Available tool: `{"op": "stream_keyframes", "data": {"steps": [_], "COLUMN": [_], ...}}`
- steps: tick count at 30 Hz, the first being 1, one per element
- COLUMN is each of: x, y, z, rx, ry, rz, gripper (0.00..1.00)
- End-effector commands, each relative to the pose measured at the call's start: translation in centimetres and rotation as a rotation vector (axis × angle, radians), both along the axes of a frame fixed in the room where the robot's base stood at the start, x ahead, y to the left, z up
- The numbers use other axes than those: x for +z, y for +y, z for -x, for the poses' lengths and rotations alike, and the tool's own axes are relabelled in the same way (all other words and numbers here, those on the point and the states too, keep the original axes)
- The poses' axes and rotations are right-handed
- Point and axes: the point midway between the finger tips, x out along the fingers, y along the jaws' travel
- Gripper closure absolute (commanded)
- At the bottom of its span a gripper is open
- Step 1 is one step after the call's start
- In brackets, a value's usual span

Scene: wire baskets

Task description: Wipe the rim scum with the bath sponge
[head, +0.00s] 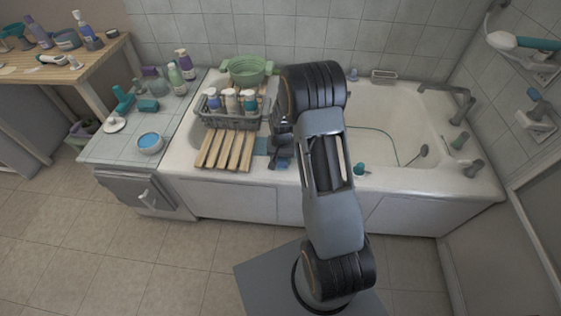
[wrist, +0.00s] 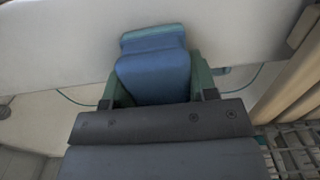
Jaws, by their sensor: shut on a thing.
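The bath sponge (wrist: 153,70), blue with a teal far end, is in the wrist view. The green fingers of my gripper (wrist: 158,84) are shut on its two sides. Its far end lies over the white tub rim (wrist: 70,45); I cannot tell whether it touches. In the head view my gripper (head: 281,150) is at the tub's front rim (head: 376,184), just right of the wooden slats, partly hidden by my arm. Blue patches show beside it, too small to tell apart. I cannot make out the rim scum in either view.
A wooden slatted rack (head: 228,150) and a grey wire basket (head: 228,120) with bottles stand across the tub, close left of my gripper. A green basket (head: 247,70) is behind. A thin green hose (head: 385,133) lies in the tub. A tiled counter (head: 110,150) stands left.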

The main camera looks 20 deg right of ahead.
Motion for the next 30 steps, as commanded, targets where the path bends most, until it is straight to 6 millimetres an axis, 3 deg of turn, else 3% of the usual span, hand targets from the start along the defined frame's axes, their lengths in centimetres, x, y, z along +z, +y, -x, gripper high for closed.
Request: {"op": "stream_keyframes", "data": {"steps": [13,30], "x": [0.0,0.0], "y": [-0.5,-4.5], "z": [-0.1,2.2], "rx": [-0.002,-0.003], "ry": [0.001,0.002], "rz": [0.0,0.0], "gripper": [0.66,0.66]}}
